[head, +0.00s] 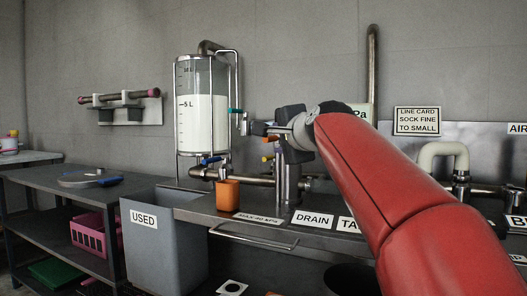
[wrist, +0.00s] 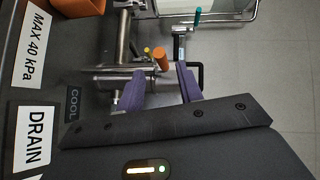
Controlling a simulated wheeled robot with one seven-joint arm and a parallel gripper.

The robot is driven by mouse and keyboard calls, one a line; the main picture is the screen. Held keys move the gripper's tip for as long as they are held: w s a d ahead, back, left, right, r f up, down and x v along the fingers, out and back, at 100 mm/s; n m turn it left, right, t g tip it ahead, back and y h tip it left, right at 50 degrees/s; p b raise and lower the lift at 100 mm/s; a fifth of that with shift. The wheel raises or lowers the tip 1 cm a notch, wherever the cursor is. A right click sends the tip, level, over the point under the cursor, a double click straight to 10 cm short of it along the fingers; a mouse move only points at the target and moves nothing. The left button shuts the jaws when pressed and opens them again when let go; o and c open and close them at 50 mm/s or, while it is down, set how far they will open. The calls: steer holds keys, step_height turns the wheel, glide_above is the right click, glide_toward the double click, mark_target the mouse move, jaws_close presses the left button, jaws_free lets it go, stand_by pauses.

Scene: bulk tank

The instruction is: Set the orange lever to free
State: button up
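The orange lever (wrist: 160,59) shows in the wrist view as a short orange handle end, just beyond and centred between my fingertips. In the head view the orange lever (head: 272,139) is a small orange piece below my gripper (head: 262,129), partly hidden by it. In the wrist view my gripper (wrist: 160,73) has its two purple fingers apart, with a clear gap. I see no finger closed on the lever, and I cannot tell how deep its end lies between them. The lever's setting marks cannot be made out.
A teal lever (head: 236,111), a blue lever (head: 211,160) and a small yellow handle (wrist: 147,51) are close by. A glass tank (head: 203,110) of white liquid stands left. An orange cup (head: 228,195) sits on the bench beside a grey USED bin (head: 150,245).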

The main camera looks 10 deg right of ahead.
mark_target(272, 139)
steer(key=shift+w+r, duration=0.1)
steer(key=shift+w, duration=0.3)
steer(key=p+x, duration=0.1)
steer(key=x, duration=0.6)
jaws_close()
